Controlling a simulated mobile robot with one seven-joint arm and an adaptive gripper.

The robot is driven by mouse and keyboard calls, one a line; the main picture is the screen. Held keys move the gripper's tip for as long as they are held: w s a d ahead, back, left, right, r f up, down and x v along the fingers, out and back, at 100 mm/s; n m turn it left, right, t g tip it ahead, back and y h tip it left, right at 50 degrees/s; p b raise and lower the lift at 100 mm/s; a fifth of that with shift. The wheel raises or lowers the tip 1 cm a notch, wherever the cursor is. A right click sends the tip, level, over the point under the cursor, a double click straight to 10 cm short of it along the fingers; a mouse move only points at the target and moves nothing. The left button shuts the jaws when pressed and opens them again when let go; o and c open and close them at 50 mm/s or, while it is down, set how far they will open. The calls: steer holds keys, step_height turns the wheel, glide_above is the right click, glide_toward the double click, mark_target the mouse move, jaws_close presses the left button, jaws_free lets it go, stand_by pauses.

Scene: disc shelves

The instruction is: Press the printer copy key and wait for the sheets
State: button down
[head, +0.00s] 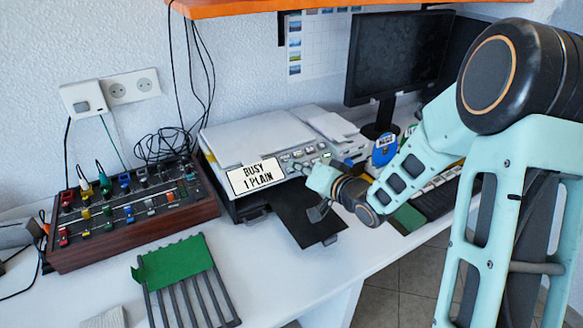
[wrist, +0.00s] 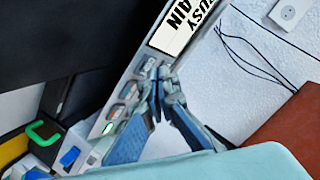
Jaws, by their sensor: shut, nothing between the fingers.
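The printer (head: 245,134) is a pale grey machine on the white desk, with a row of keys (head: 318,151) along its front panel. A sign on it (head: 255,177) reads "BUSY 1 PLAIN". The black front tray (head: 300,222) shows a bare surface where visible. My gripper (head: 306,170) reaches the panel just right of the sign. In the wrist view my gripper (wrist: 158,76) is shut and empty, its fingertips at the keys near the sign (wrist: 184,22). They cover part of the panel; I cannot tell whether they touch a key. One key (wrist: 107,128) glows green.
A wooden-sided control box (head: 130,210) with coloured knobs stands left of the printer. A slatted rack (head: 195,300) with a green piece lies in front. A monitor (head: 397,55) and a keyboard (head: 440,190) are at right. An orange shelf (head: 240,8) hangs above.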

steer(key=shift+s+r, duration=0.1)
steer(key=shift+r, duration=0.15)
